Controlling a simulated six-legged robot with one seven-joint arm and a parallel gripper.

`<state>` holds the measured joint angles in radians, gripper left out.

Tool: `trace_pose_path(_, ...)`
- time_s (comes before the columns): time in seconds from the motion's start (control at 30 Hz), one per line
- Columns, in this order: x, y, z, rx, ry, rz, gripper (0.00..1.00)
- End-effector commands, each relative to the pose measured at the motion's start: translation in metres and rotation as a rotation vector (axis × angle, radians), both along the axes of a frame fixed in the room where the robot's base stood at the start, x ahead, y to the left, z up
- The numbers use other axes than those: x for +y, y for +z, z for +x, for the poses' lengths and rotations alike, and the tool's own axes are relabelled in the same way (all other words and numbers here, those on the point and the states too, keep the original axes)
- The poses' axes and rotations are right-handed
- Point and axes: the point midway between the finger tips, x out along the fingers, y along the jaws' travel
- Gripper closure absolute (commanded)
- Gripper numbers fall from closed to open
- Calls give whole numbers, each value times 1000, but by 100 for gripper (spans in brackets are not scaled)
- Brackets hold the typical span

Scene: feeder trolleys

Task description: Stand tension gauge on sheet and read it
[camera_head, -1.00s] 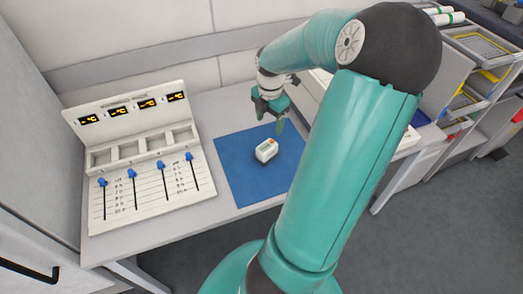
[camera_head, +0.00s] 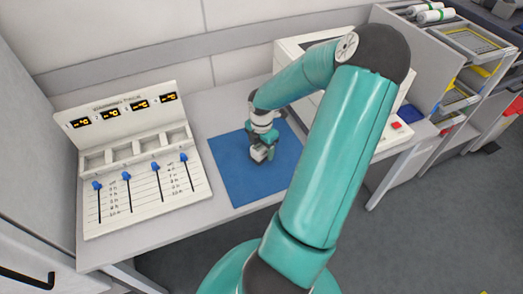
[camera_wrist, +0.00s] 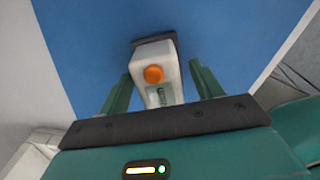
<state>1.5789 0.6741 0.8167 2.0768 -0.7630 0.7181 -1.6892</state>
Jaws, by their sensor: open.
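The tension gauge (camera_head: 257,154) is a small white block with a dark base, standing on the blue sheet (camera_head: 235,183). In the wrist view the gauge (camera_wrist: 148,55) shows an orange round button and a small greenish display, too small to read. My gripper (camera_head: 260,148) is open and low over the sheet. In the wrist view its two green fingers (camera_wrist: 158,80) stand on either side of the gauge's near end, with gaps between fingers and gauge. In the head view my gripper hides part of the gauge.
A white panel (camera_head: 150,203) with several blue sliders and lit orange displays stands left of the sheet. A white machine (camera_head: 296,50) with a red button stands behind and to the right. Shelves with trays (camera_head: 475,48) are at the far right. The sheet's front part is clear.

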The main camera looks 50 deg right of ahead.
Motion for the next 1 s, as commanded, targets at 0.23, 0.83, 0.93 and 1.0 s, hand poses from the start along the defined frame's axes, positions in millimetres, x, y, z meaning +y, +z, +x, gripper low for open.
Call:
trace_pose_path(0.23, 0, -4, 0, 0, 0, 0, 35)
trace_pose_path(0.83, 0, -3, 0, -1, 0, -1, 100)
trace_pose_path(0.93, -1, 0, 0, -1, -1, -2, 100)
trace_pose_path(1.0, -1, 5, 0, -1, -1, -3, 100)
